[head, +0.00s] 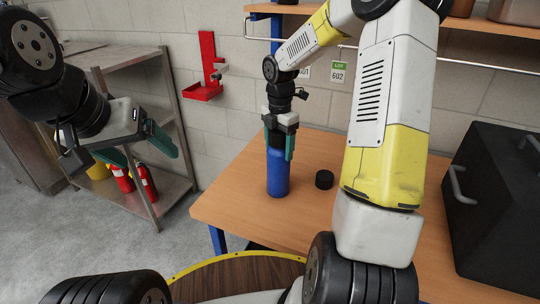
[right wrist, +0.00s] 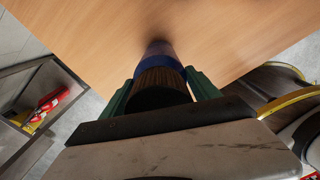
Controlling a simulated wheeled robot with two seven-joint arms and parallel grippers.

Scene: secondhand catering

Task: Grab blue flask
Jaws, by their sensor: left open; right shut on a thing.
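The blue flask (head: 277,172) stands upright on the wooden table, near its left end. My right gripper (head: 279,146) is above it, with its green fingers shut on the flask's upper part. In the right wrist view the dark top of the flask (right wrist: 160,82) sits between the two green fingers (right wrist: 158,92). The flask's base looks to be at the tabletop; I cannot tell whether it is slightly raised. My left gripper (head: 135,152) is open and empty at the left, away from the table.
A small black round piece (head: 324,180) lies on the table (head: 240,190) right of the flask. A black case with handles (head: 498,205) stands at the right. A metal shelf (head: 155,205) with red extinguishers (head: 146,183) is at left. A red bracket (head: 207,70) is on the wall.

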